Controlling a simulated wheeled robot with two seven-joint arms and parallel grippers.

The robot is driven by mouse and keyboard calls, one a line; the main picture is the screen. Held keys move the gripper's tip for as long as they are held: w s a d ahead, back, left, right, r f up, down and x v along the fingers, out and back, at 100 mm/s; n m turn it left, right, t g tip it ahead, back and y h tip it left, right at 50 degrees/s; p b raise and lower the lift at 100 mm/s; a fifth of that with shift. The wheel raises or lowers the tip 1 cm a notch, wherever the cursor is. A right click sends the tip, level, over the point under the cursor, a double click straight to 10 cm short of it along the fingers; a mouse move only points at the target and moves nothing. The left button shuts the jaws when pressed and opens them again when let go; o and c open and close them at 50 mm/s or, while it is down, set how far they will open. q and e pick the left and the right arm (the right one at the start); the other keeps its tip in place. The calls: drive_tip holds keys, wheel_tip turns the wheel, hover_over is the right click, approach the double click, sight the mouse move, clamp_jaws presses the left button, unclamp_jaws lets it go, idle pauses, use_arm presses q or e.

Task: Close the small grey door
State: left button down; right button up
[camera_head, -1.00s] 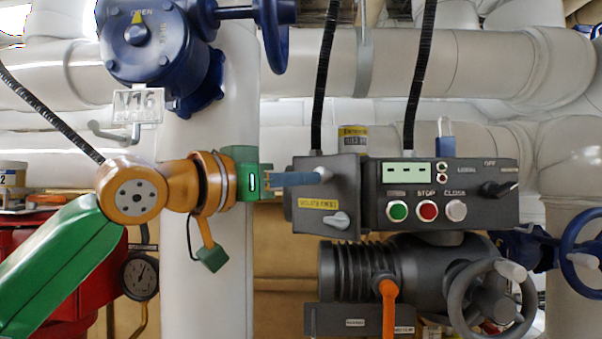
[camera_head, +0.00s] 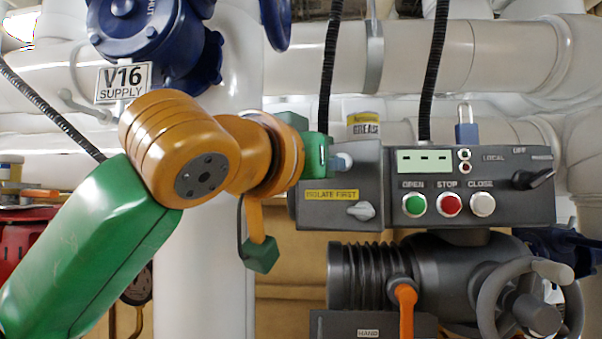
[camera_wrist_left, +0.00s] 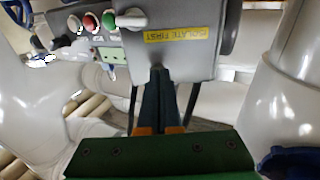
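The small grey door (camera_head: 345,220) appears to be the front of the left grey box, with a yellow "ISOLATE FIRST" label and a pale turn-knob (camera_head: 361,210). I cannot tell whether it is fully closed. My left gripper (camera_head: 342,161) is at this front's upper left, mostly hidden behind its orange wrist and green palm. In the left wrist view, the two dark blue fingers (camera_wrist_left: 160,78) lie together, with nothing visible between them. Their tips meet or nearly meet the edge of the grey front (camera_wrist_left: 190,62); contact is unclear. My right gripper is out of view.
A control panel (camera_head: 540,210) with green, red and white buttons adjoins the box on the right. A blue padlock (camera_head: 467,130) stands above it. Below are a dark ribbed actuator (camera_head: 365,275) and a grey handwheel (camera_head: 490,300). A white vertical pipe (camera_head: 205,270) stands behind my left arm.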

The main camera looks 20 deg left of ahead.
sight(356, 165)
use_arm(q)
drive_tip(key=d+n+y, duration=0.1)
drive_tip(key=w+d+n+y, duration=0.1)
drive_tip(key=y, duration=0.1)
drive_tip(key=shift+w+r+y+p, duration=0.1)
drive_tip(key=shift+w+y+p, duration=0.1)
drive_tip(key=shift+y+p, duration=0.15)
drive_tip(key=shift+d, duration=0.1)
drive_tip(key=shift+w+d, duration=0.15)
drive_tip(key=shift+w, duration=0.05)
drive_tip(key=shift+w+p, duration=0.45)
drive_tip(key=shift+w, duration=0.2)
drive_tip(key=shift+d, duration=0.15)
